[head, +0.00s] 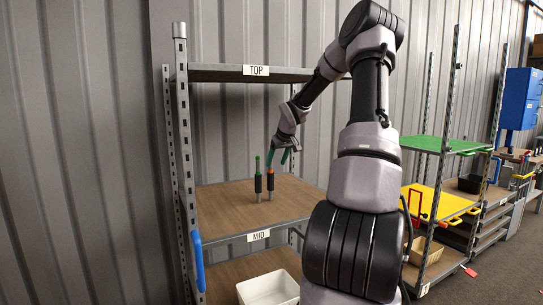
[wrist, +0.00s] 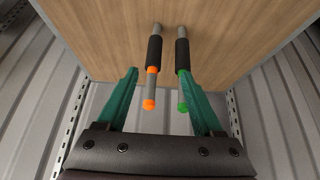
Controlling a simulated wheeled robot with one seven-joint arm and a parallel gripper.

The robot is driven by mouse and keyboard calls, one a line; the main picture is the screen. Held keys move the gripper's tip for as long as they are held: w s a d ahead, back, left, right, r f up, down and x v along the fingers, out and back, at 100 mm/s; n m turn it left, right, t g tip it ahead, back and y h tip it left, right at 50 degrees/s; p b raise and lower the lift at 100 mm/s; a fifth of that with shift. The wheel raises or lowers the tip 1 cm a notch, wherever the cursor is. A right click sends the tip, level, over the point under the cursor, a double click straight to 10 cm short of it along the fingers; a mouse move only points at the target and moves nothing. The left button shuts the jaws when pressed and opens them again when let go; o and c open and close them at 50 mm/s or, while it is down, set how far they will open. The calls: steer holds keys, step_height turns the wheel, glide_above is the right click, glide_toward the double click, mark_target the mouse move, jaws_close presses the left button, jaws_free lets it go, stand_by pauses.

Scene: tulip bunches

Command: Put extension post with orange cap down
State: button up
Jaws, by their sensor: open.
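The extension post with the orange cap (head: 270,186) stands upright on the middle shelf, marked MID (head: 225,205). It has a grey shaft and a black sleeve; in the wrist view the post (wrist: 154,62) lies between my fingers, nearer the middle. A second post with a green cap (head: 257,184) stands close on its left in the head view. In the wrist view this green-capped post (wrist: 183,60) is near the right finger. My gripper (head: 284,156) is open, with green fingers just above the orange-capped post. In the wrist view its fingertips (wrist: 159,72) are apart and hold nothing.
The TOP shelf (head: 225,73) hangs over the posts. A white bin (head: 268,290) sits on the shelf below. A perforated upright (head: 184,150) bounds the left side. The middle shelf is bare around the posts. Other racks with green (head: 440,145) and yellow shelves stand at right.

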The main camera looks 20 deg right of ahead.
steer(key=s+a+r+m+h, duration=0.1)
steer(key=s+a+r, duration=0.55)
steer(key=s, duration=0.25)
steer(key=s+a+r+m+h, duration=0.1)
steer(key=s+a+r, duration=0.5)
steer(key=s+a, duration=0.25)
steer(key=s+a+r+m+y, duration=0.1)
steer(key=s+a+r+y, duration=0.1)
steer(key=s, duration=0.8)
steer(key=s+a+r+m+y, duration=0.1)
steer(key=s+a, duration=0.4)
steer(key=s, duration=0.5)
steer(key=shift+s+a+r+m+t+y, duration=0.15)
steer(key=shift+s+r+m+t+y, duration=0.2)
steer(key=shift+r+y, duration=0.3)
